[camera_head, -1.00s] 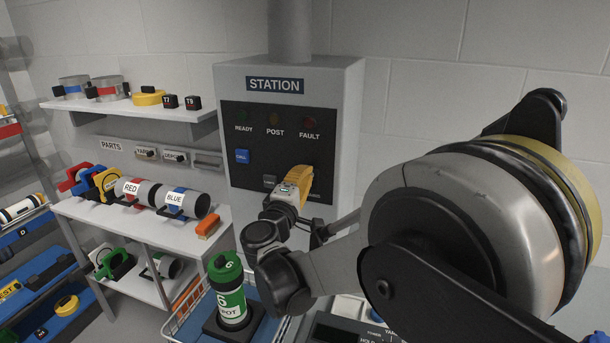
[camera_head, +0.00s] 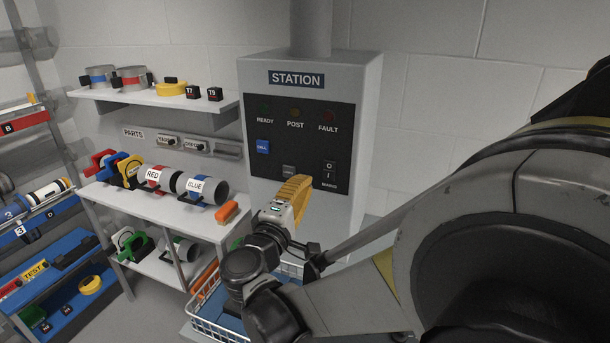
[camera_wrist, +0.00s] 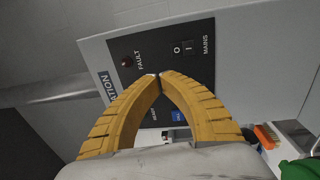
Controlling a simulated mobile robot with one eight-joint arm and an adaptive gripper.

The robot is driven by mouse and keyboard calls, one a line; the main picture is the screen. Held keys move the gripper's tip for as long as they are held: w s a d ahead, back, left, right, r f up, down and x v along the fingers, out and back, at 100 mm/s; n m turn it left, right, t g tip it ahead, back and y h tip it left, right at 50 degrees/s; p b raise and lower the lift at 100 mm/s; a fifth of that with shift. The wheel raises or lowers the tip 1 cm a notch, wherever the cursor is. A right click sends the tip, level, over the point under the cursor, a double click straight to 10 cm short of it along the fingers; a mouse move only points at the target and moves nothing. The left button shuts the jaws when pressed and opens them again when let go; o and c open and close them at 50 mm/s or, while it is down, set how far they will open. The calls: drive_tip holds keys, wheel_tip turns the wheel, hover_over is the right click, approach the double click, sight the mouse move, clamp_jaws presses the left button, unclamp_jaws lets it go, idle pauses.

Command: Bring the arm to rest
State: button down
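My gripper (camera_head: 298,188) has yellow ridged fingers and is raised in front of the grey station cabinet (camera_head: 370,130). In the wrist view the fingertips (camera_wrist: 159,77) meet, with nothing between them. The cabinet panel (camera_wrist: 195,40) is behind them, with its fault lamp and mains switch in sight. I cannot tell the exact gap to the panel. My arm is bent, and a large link of it fills the right of the head view.
A wire basket (camera_head: 207,325) stands below my arm, mostly hidden. A green object (camera_wrist: 300,169) shows at the wrist view's lower right. Blue shelves (camera_head: 75,305) stand left.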

drive_tip(key=shift+d, duration=0.1)
drive_tip(key=s+d+f+m+g+b, duration=0.1)
drive_tip(key=s+d+f+m+g, duration=0.2)
drive_tip(key=d, duration=0.5)
drive_tip(key=s+d+f+m+g, duration=0.3)
drive_tip(key=s+d+g, duration=0.1)
drive_tip(key=d, duration=0.5)
drive_tip(key=s+f+m+g+y, duration=0.1)
drive_tip(key=s+f+m+y, duration=0.2)
drive_tip(key=s, duration=0.6)
drive_tip(key=s+f+m+g+y+b, duration=0.1)
drive_tip(key=s+f+m+y, duration=0.3)
drive_tip(key=s, duration=0.5)
drive_tip(key=shift+d+f+g+y, duration=0.3)
drive_tip(key=shift+d+g, duration=0.15)
drive_tip(key=shift+g, duration=0.35)
